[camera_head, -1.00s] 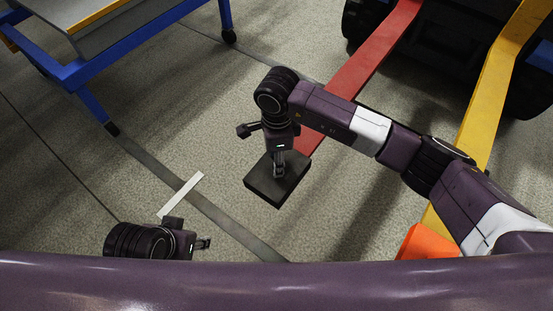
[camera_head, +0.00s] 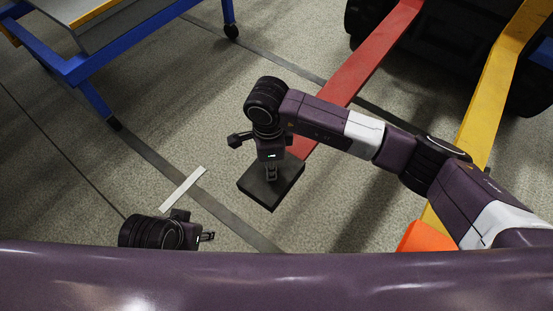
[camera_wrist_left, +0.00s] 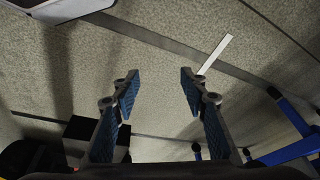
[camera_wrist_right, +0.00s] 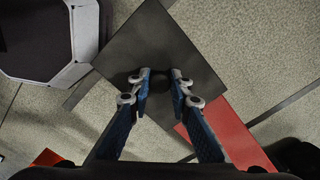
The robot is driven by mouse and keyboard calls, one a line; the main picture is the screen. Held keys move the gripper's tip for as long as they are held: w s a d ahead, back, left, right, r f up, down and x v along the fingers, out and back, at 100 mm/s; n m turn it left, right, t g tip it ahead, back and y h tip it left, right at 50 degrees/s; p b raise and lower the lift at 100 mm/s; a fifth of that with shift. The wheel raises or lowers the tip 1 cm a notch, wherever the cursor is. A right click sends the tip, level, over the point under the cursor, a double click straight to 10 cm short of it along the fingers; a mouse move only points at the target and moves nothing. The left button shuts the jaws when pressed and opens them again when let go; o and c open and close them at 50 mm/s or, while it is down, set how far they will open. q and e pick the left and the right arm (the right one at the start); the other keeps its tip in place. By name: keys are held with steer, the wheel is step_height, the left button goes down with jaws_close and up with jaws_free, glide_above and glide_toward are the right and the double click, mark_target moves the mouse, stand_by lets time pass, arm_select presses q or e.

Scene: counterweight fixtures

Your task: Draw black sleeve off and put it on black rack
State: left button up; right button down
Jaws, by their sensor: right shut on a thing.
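The black sleeve (camera_head: 258,190) is a dark square block at the near end of the red bar (camera_head: 355,72). In the right wrist view it is a dark plate (camera_wrist_right: 150,38) with the red bar (camera_wrist_right: 228,132) beside its lower right. I cannot tell whether the bar's tip is still inside it. My right gripper (camera_head: 271,176) is above its middle. Its fingertips (camera_wrist_right: 156,84) are shut on a small dark part there. My left gripper (camera_head: 212,237) is open and empty, well apart at lower left (camera_wrist_left: 158,78). I cannot pick out a black rack for certain.
A yellow bar (camera_head: 492,85) runs beside the red one, with an orange block (camera_head: 424,238) at lower right. A dark wheeled machine (camera_head: 440,52) stands behind. A blue-framed table (camera_head: 88,62) is at upper left. A white strip (camera_head: 184,188) lies on the open floor.

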mark_target(263, 183)
steer(key=s+a, duration=0.2)
steer(key=shift+s+f, duration=0.2)
steer(key=shift+s, duration=0.2)
steer(key=shift+s+a, duration=0.3)
steer(key=shift+s, duration=0.15)
steer(key=shift+s+a, duration=0.3)
steer(key=shift+s, duration=0.1)
steer(key=shift+s+a+r+p, duration=0.1)
steer(key=shift+s+a+p, duration=0.2)
steer(key=shift+s+a, duration=0.7)
steer(key=shift+s, duration=0.25)
arm_select(q)
steer(key=shift+s+a+f+g, duration=0.2)
steer(key=shift+s+f+g, duration=0.2)
steer(key=shift+s+f, duration=0.45)
arm_select(e)
steer(key=s+a, duration=0.4)
steer(key=s, duration=0.2)
arm_select(q)
steer(key=shift+f, duration=0.1)
arm_select(e)
steer(key=shift+r, duration=0.1)
